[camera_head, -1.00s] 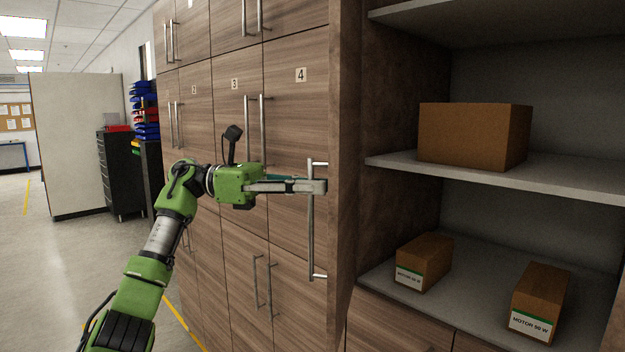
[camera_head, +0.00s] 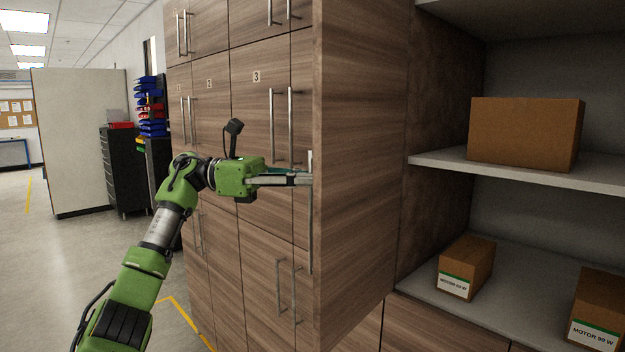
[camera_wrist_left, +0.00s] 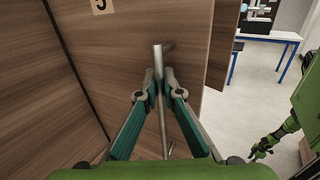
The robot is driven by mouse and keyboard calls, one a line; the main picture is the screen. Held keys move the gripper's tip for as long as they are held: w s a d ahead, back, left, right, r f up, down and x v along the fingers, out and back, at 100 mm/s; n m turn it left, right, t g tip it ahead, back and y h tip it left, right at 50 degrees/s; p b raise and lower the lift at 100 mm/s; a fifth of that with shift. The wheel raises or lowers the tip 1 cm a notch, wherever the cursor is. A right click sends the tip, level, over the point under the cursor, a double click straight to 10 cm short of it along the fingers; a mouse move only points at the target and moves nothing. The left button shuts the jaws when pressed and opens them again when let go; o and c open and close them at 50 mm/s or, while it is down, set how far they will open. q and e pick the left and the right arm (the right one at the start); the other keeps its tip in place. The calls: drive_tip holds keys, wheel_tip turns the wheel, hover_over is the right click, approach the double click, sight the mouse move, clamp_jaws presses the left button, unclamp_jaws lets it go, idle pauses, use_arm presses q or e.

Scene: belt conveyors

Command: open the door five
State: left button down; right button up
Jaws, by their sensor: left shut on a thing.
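Door five (camera_head: 362,160) is a tall wood-grain door that stands swung out from the cabinet, with its inner face toward me in the head view. Its number plate (camera_wrist_left: 100,5) shows in the left wrist view. My left gripper (camera_head: 306,180) is shut on the door's vertical metal bar handle (camera_head: 310,228), near its upper end. In the left wrist view the fingers (camera_wrist_left: 154,84) close around the handle bar (camera_wrist_left: 158,60). Part of my right arm shows at the right of that view, its gripper (camera_wrist_left: 261,151) small and unclear.
The open cabinet shelf (camera_head: 520,176) holds a large brown box (camera_head: 525,132). Two motor boxes (camera_head: 466,266) (camera_head: 598,312) sit on the lower shelf. Other closed doors with bar handles (camera_head: 281,125) lie left of the open door. The floor at left (camera_head: 80,270) is clear.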

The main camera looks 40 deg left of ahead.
use_arm(q)
drive_tip(key=shift+f, duration=0.2)
drive_tip(key=c, duration=2.2)
unclamp_jaws()
drive_tip(key=shift+s+a+r, duration=0.1)
drive_tip(key=v, duration=1.2)
